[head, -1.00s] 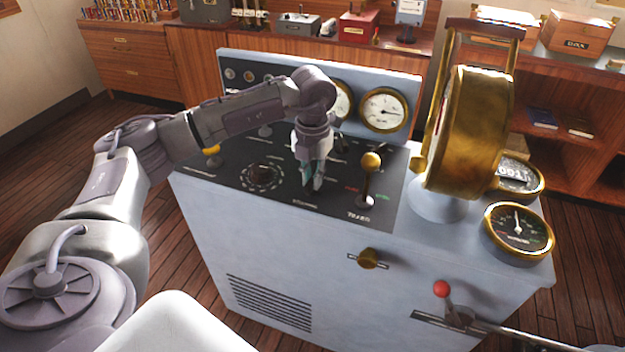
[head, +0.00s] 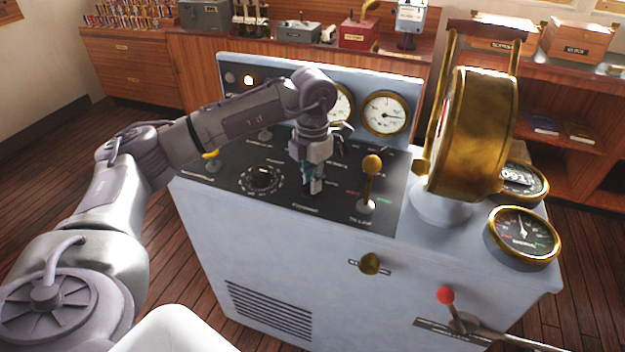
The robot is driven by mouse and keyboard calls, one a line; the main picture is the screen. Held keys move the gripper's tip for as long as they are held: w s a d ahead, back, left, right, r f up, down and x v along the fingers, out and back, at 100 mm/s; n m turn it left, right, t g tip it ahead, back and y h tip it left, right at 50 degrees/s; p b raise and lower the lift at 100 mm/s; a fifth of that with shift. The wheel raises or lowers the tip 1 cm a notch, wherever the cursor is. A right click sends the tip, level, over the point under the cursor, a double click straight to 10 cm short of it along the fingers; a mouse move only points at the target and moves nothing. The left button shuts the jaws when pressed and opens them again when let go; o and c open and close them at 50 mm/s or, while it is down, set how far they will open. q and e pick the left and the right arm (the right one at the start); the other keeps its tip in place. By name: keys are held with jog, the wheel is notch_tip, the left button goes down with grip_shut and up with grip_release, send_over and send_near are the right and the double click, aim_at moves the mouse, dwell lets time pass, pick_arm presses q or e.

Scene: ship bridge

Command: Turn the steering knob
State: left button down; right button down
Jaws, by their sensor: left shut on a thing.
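My left gripper (head: 314,188) points down at the black top panel of the grey console and is shut on a small knob there. The fingers hide most of this knob, and its label is too blurred to read; I take it to be the steering knob. A round black dial knob (head: 261,178) with a ring of marks sits apart, to the left of the gripper. A brass-balled lever (head: 372,166) stands upright just to the right of it. My right gripper is not in view.
A large brass drum-shaped device (head: 472,135) stands on the console's right. Two brass-rimmed gauges lie beside it, one (head: 524,235) nearer. A brass knob (head: 370,264) and a red-balled lever (head: 446,295) are on the front.

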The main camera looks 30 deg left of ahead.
pick_arm(q)
jog(key=shift+r, duration=0.1)
jog(key=c, duration=1.2)
grip_release()
notch_tip(320, 180, up, 12)
jog(key=shift+f, duration=0.1)
